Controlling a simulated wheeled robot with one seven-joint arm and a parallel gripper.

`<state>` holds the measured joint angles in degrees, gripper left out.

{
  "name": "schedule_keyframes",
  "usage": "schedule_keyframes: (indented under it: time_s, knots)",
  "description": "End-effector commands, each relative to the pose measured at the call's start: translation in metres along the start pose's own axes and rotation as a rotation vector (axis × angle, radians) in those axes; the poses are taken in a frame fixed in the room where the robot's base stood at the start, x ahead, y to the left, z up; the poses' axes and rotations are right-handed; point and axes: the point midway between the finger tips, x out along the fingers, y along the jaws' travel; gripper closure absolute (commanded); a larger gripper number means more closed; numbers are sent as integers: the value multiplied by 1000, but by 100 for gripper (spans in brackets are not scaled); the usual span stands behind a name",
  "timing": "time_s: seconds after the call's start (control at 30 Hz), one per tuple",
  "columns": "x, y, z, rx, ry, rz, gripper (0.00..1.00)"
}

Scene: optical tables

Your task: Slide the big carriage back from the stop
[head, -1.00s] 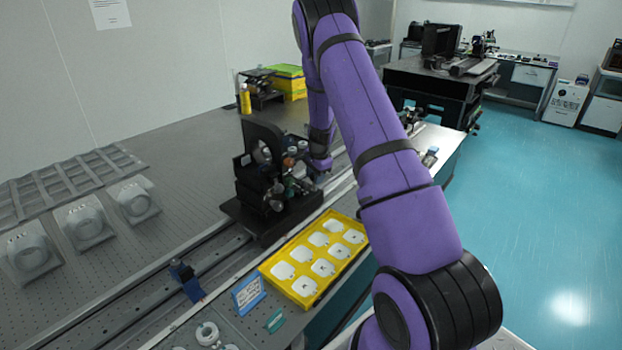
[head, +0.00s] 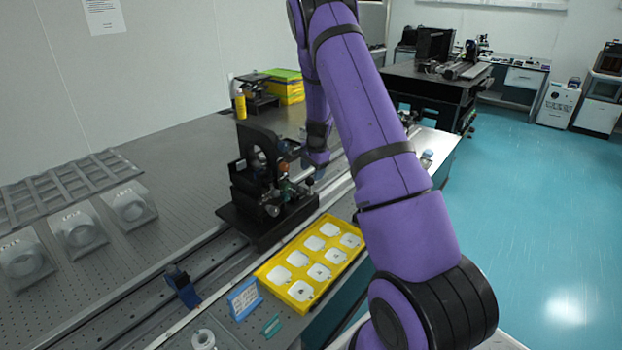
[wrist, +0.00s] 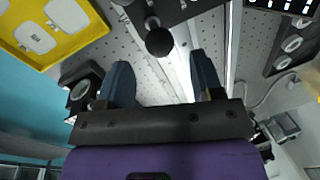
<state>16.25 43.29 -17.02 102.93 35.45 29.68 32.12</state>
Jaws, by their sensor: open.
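The big carriage (head: 262,220) is a black base on the rail, carrying a tall black plate and optics. A blue clamp-like piece (head: 182,286), probably the stop, sits on the rail nearer the front left, with bare rail between it and the carriage. In the wrist view my gripper (wrist: 160,74) is open and empty, its two dark blue fingers apart. A round black knob (wrist: 160,42) on a black part lies ahead between the fingers, apparently not gripped. In the head view my wrist is by the carriage's right side; the fingertips are hard to make out.
A yellow tray (head: 258,272) with white squares lies right beside the rail. A blue sign (head: 244,299) stands in front of it. Grey ring mounts (head: 78,229) stand left of the rail. A yellow bottle (head: 240,104) is at the back.

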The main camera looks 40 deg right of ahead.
Motion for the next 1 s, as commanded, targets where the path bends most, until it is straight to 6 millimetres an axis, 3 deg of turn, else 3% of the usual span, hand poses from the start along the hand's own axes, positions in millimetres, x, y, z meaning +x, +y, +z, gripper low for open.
schedule_keyframes:
  time_s: [0.2,0.4,1.0]
  knots:
    - [-40,0,0,0,1,-2,40]
    - [-59,0,0,0,1,0,40]
    - [-63,0,0,0,0,1,40]
